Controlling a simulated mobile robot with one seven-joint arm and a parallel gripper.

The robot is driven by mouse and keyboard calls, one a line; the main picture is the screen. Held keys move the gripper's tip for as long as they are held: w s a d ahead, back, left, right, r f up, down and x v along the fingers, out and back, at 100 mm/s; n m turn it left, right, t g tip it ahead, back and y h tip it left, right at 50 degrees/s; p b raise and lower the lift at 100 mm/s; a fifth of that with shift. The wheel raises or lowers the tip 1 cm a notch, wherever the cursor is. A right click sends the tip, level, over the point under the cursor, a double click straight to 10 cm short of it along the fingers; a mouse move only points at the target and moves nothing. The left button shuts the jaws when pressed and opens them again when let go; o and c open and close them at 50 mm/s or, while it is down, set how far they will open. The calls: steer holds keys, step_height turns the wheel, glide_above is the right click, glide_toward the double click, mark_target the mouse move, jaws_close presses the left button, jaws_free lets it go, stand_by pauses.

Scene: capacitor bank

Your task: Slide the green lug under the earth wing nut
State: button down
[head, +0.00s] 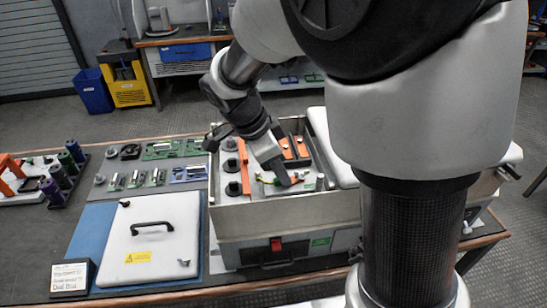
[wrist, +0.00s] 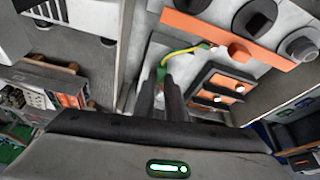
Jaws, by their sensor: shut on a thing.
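My gripper (wrist: 163,84) is shut on the green lug (wrist: 161,73), whose green part shows between the fingertips in the wrist view. A yellow-green wire (wrist: 185,50) runs from the lug up and right to an orange bar. In the head view my gripper (head: 288,181) points down inside the open grey box, and the wire (head: 267,181) shows just left of the fingertips. The lug itself is mostly hidden by the fingers there. I cannot make out the earth wing nut for certain; a small grey post (head: 320,181) stands right of the fingertips.
The open box (head: 285,216) has raised walls around my gripper. Black round terminals (head: 233,166) and orange bars (head: 244,168) stand inside, left of the gripper. The white lid (head: 150,240) with a black handle lies on the blue mat (head: 87,232) at left. Circuit boards (head: 160,150) lie behind.

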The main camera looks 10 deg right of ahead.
steer(key=shift+w+d, duration=0.1)
steer(key=shift+d, duration=0.65)
steer(key=c, duration=1.7)
jaws_free()
steer(key=p+v, duration=0.2)
steer(key=v, duration=1.4)
steer(key=s+d+r+n+t+y+p, duration=0.1)
steer(key=s+d+r+n+p, duration=0.2)
steer(key=s+n, duration=0.1)
steer(key=s+d+r+n+t+y+p, duration=0.2)
steer(key=s+d+n+p, duration=0.1)
steer(key=s+n, duration=0.2)
steer(key=s+d+r+n+t+y+p, duration=0.1)
steer(key=s+d+r+n+p, duration=0.2)
steer(key=n, duration=0.4)
steer(key=shift+s+r+t+y, duration=0.15)
steer(key=shift+s+t, duration=0.05)
steer(key=shift+s, duration=0.25)
steer(key=shift+s+r+t+y, duration=0.15)
steer(key=shift+s+t, duration=0.05)
steer(key=shift+s, duration=0.25)
